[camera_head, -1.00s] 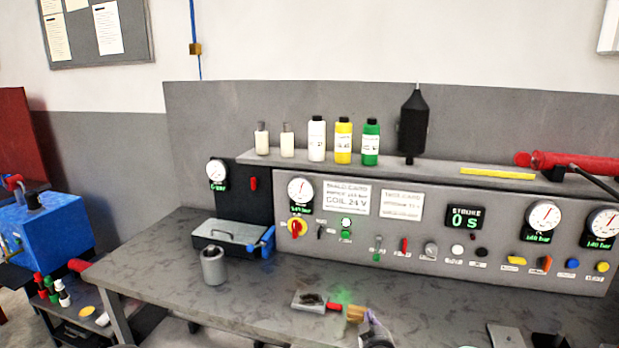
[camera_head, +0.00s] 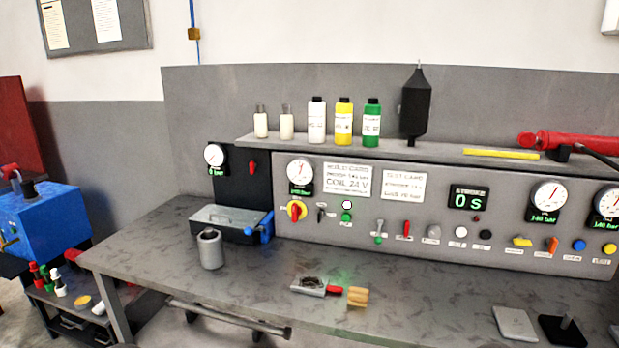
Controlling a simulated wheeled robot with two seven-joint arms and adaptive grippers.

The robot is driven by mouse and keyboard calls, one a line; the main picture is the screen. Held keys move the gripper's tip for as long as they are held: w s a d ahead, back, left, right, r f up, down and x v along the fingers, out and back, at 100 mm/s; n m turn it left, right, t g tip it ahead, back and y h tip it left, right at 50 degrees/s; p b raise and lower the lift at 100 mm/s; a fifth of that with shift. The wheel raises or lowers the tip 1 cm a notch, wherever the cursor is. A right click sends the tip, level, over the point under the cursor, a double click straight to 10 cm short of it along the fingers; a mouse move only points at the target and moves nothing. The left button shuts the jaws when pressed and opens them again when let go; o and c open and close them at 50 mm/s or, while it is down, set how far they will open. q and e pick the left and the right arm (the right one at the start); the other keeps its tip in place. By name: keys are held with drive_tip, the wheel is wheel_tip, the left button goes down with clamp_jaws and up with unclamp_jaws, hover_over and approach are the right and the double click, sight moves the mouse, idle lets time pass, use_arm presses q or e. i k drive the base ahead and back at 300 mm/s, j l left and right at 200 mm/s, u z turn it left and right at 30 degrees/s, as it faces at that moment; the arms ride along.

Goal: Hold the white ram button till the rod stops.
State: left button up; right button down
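The white ram button (camera_head: 460,231) is a small round cap on the grey control panel (camera_head: 330,235), right of centre. A black button (camera_head: 485,234) sits just to its right. Above them a dark display (camera_head: 468,202) shows a green "0 s". The rod cannot be told apart for certain in this view. Neither of my grippers shows, and nothing touches the white button.
Bottles (camera_head: 317,120) line the shelf.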

sight(460, 231)
drive_tip(key=z, duration=1.25)
